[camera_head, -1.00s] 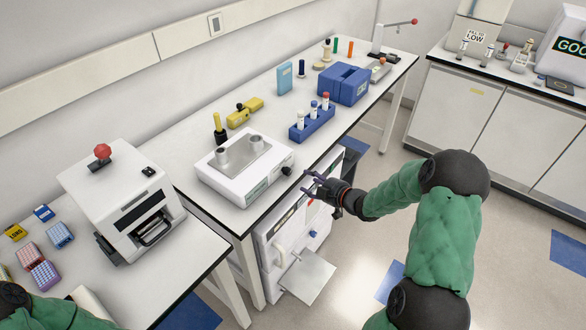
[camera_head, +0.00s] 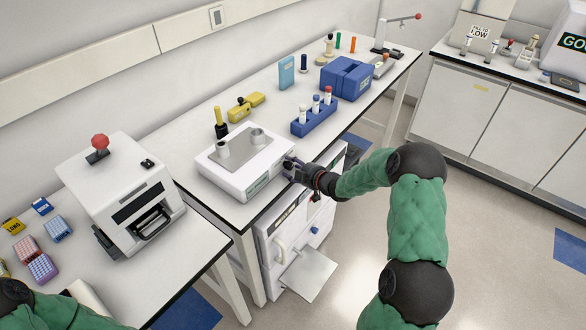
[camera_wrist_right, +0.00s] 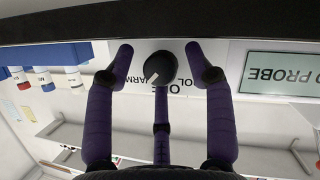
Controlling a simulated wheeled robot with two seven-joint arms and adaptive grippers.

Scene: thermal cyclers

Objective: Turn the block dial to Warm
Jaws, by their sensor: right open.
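The block dial (camera_wrist_right: 161,68) is a black round knob with a white mark toward the lower left in the right wrist view. It sits on the front of a white block unit (camera_head: 228,178) with two metal cups on top. Lettering beside the dial is partly hidden, so I cannot read its setting fully. A lit display (camera_wrist_right: 282,73) shows "O PROBE". My right gripper (camera_head: 290,166) is at the unit's right front corner, covering most of the dial in the head view. Its purple fingers are open, one on each side of the dial; contact is unclear. My left gripper is out of view.
Behind the unit stand a yellow tool (camera_head: 246,108) and a blue tube rack (camera_head: 314,120). A white press-like machine (camera_head: 125,195) stands to the left. Below the bench edge is a white cabinet unit with an open flap (camera_head: 306,275).

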